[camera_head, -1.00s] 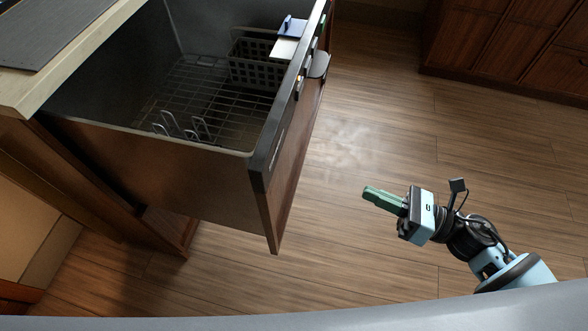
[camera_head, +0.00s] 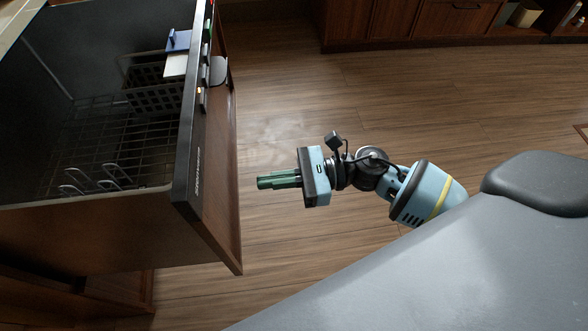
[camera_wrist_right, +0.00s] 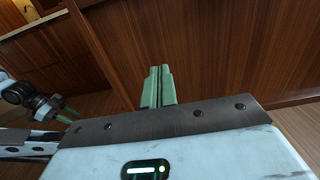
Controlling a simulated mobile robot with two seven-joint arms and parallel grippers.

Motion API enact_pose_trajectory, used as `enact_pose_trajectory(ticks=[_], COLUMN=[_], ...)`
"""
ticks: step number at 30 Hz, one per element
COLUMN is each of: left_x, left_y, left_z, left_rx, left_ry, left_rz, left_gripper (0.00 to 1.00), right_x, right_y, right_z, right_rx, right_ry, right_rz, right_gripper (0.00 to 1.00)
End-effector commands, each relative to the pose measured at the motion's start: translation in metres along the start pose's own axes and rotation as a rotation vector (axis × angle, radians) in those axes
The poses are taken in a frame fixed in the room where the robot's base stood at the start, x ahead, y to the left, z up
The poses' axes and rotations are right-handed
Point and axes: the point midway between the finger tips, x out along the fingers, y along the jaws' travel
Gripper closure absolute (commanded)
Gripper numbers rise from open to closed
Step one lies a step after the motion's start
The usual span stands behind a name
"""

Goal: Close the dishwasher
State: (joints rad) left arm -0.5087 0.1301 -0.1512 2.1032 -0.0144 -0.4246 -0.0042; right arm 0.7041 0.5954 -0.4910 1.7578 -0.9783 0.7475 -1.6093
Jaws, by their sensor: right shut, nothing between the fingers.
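The dishwasher stands open like a pulled-out drawer, with its dark-edged wooden front panel (camera_head: 221,170) on the left in the head view. Its wire rack (camera_head: 110,140) shows inside. My right gripper (camera_head: 262,182) is shut and empty, just right of the panel's outer face and pointing left at it. A small gap seems to separate the fingertips and the panel. In the right wrist view its shut green fingers (camera_wrist_right: 159,72) point at brown wood. What appears to be my left gripper (camera_wrist_right: 58,110) shows small at the left there; its jaw state is unclear.
A grey basket (camera_head: 155,98) with a blue-and-white item (camera_head: 177,55) sits in the dishwasher. A dark bracket-like part (camera_head: 220,70) sticks out from the panel. Wooden cabinets (camera_head: 410,22) stand at the back. The wooden floor (camera_head: 450,110) between is clear.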

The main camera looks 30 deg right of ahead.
Motion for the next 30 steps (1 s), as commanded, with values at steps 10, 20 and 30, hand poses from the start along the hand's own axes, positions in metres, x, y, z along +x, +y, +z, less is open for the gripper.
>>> enact_pose_trajectory(ticks=[10,20,30], left_x=[-0.003,-0.001,-0.002], left_y=[0.001,0.001,0.001], left_z=[-0.007,-0.010,-0.008], left_rx=[-0.001,-0.001,-0.001], left_ry=[0.011,0.018,0.014], left_rz=[0.001,0.000,0.001], left_gripper=[0.70,0.70,0.70], right_x=[0.054,0.066,0.066], right_y=[0.000,0.000,0.000], right_z=[0.001,0.000,0.000], right_rx=[0.000,0.002,0.002], right_ry=[-0.002,0.000,-0.001], right_rz=[0.000,-0.001,0.000], right_gripper=[1.00,1.00,1.00])
